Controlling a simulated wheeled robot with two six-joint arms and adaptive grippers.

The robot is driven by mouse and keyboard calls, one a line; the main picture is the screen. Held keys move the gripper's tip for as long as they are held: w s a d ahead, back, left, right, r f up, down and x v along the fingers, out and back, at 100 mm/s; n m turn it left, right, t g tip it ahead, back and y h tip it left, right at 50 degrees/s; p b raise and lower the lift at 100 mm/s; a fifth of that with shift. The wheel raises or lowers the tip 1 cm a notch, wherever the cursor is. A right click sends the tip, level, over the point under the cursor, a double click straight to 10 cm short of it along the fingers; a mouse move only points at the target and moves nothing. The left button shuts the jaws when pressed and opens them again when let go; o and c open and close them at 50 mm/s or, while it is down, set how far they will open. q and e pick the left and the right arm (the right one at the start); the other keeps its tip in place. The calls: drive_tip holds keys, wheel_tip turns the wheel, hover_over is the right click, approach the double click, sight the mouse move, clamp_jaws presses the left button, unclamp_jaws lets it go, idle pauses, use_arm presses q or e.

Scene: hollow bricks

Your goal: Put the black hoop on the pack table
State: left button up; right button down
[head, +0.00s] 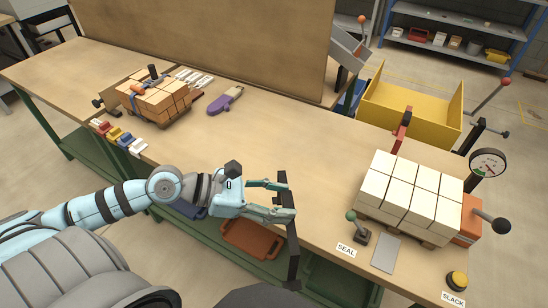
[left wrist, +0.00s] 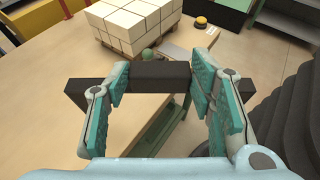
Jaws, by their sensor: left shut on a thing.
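The black hoop (head: 293,255) is seen nearly edge-on, as a long dark bar with short bent ends, at the front edge of the wooden pack table (head: 235,135). My left gripper (head: 284,199) is shut on the hoop's upper part. The hoop's lower end hangs down in front of the table's edge. In the left wrist view the hoop (left wrist: 160,75) crosses between the two teal fingers (left wrist: 160,88), its left end sticking out past the left finger. Its far side is hidden. My right gripper is not in view.
A cream brick stack (head: 412,197) stands at right, near a small lever (head: 358,230), a gauge (head: 488,163) and a yellow button (head: 457,280). A strapped orange brick stack (head: 155,98) and purple tool (head: 225,101) stand at left. The middle tabletop is clear.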

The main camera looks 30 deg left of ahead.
use_arm(q)
drive_tip(key=w+a+r+n+t+y+b, duration=0.1)
drive_tip(key=w+a+r+n+t+y, duration=0.1)
drive_tip(key=w+a, duration=0.4)
drive_tip(key=w+a+r+n+t+y+b, duration=0.2)
drive_tip(key=w+a+r+n, duration=0.1)
drive_tip(key=w+a, duration=0.3)
drive_tip(key=w+a+r+n+t+y+b, duration=0.1)
drive_tip(key=w+a+r+n+t+y, duration=0.1)
drive_tip(key=w+a+r+n+y, duration=0.6)
wheel_tip(320, 180, down, 18)
drive_tip(key=a+m+h+b, duration=0.1)
drive_tip(key=a+m, duration=0.1)
drive_tip(key=shift+s+a, duration=0.25)
drive_tip(key=shift+s, duration=0.1)
drive_tip(key=o, duration=1.6)
drive_tip(key=shift+c, duration=0.2)
